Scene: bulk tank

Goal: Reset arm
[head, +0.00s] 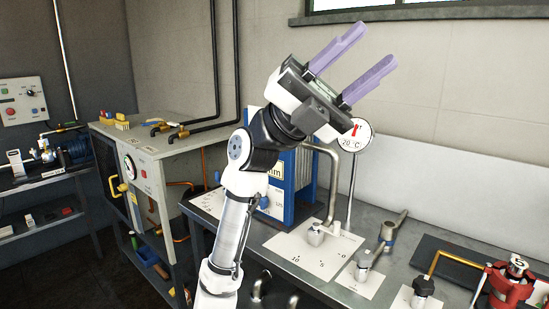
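My gripper (353,65) is raised in the middle of the head view, above the workbench. Its two purple fingers point up and to the right. They stand wide apart with nothing between them, so the gripper is open and empty. My white and black arm rises from the bottom of the view and hides part of a blue plate unit (303,180) behind it. The gripper touches nothing that I can see.
The grey workbench (395,290) carries a round dial gauge (355,135), a valve with a grey lever (390,232), a black knob (423,286) and a red device (510,285). A grey cabinet (150,170) with pipes stands left. Space above the bench at right is clear.

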